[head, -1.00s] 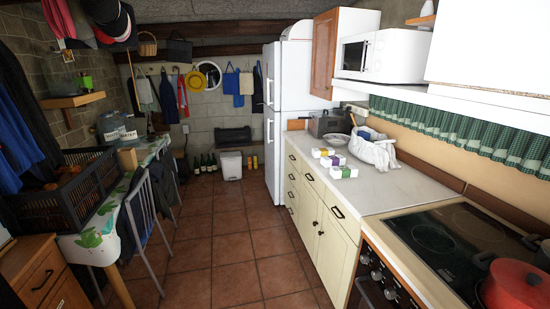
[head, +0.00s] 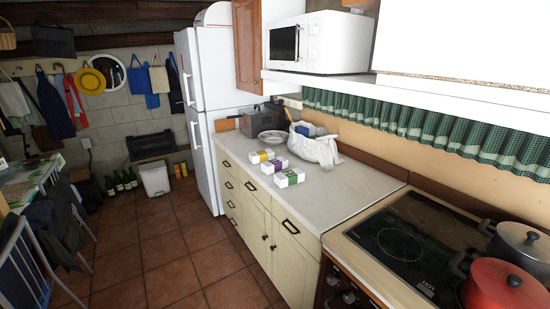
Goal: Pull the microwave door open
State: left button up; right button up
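The white microwave (head: 318,43) sits on a white shelf above the counter, in the upper right of the head view. Its door (head: 284,42), with a dark window, faces left toward the room and looks shut. A handle (head: 297,43) runs upright beside the window. Neither of my grippers shows in the head view, so their state is hidden.
Below the shelf (head: 400,91) runs a counter (head: 340,190) with small boxes (head: 290,178), a bowl and a white bag (head: 315,147). A stove with a red pot (head: 500,287) is at the lower right. A fridge (head: 210,110) stands beyond. The tiled floor (head: 165,265) is clear.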

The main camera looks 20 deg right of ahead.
aim_at(286, 39)
jog(key=i+j+z, duration=0.1)
jog(key=i+z, duration=0.25)
jog(key=i, duration=0.15)
jog(key=i+j+z, duration=0.25)
jog(key=i+z, duration=0.15)
jog(key=i+j+z, duration=0.35)
jog(key=i+j, duration=0.1)
